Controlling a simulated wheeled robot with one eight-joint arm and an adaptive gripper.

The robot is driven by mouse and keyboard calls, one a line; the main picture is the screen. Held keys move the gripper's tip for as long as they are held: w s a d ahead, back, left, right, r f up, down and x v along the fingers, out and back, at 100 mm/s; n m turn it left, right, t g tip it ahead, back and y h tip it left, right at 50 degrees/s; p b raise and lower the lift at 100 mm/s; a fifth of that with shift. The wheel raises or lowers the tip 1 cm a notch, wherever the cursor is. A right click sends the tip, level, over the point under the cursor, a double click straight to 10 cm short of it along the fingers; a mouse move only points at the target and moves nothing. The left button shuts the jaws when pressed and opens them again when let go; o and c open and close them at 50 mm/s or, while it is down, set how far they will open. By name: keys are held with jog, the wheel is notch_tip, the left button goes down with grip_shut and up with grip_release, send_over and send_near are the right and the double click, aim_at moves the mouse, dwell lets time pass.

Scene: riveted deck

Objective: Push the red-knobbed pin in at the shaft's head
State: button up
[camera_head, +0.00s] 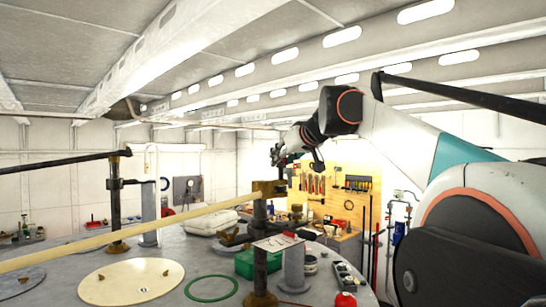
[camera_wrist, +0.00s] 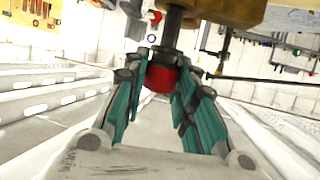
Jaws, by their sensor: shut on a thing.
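The red knob (camera_wrist: 158,78) of the pin sits between the teal-padded fingers of my gripper (camera_wrist: 166,90) in the wrist view, and the fingers are shut on it. The pin's dark stem (camera_wrist: 172,32) runs from the knob towards the brass shaft head (camera_wrist: 225,12); how deep it sits is not clear. In the head view my gripper (camera_head: 283,155) is just above the brass head (camera_head: 268,188) on top of the dark upright shaft (camera_head: 260,235). The knob is hidden by the gripper there.
A long cream bar (camera_head: 150,228) runs left from the shaft head. Another dark post (camera_head: 115,205) with a bar stands at the left. The round grey table also holds a green ring (camera_head: 211,288), a green box (camera_head: 244,264) and a cream disc (camera_head: 130,270).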

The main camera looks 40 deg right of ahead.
aim_at(283, 166)
jog(key=shift+f+b, duration=0.8)
jog(key=shift+f, duration=0.95)
dwell(0.8)
jog(key=o, duration=1.1)
jog(key=shift+a, duration=0.1)
jog(key=shift+c, duration=0.2)
jog(key=shift+r, duration=0.1)
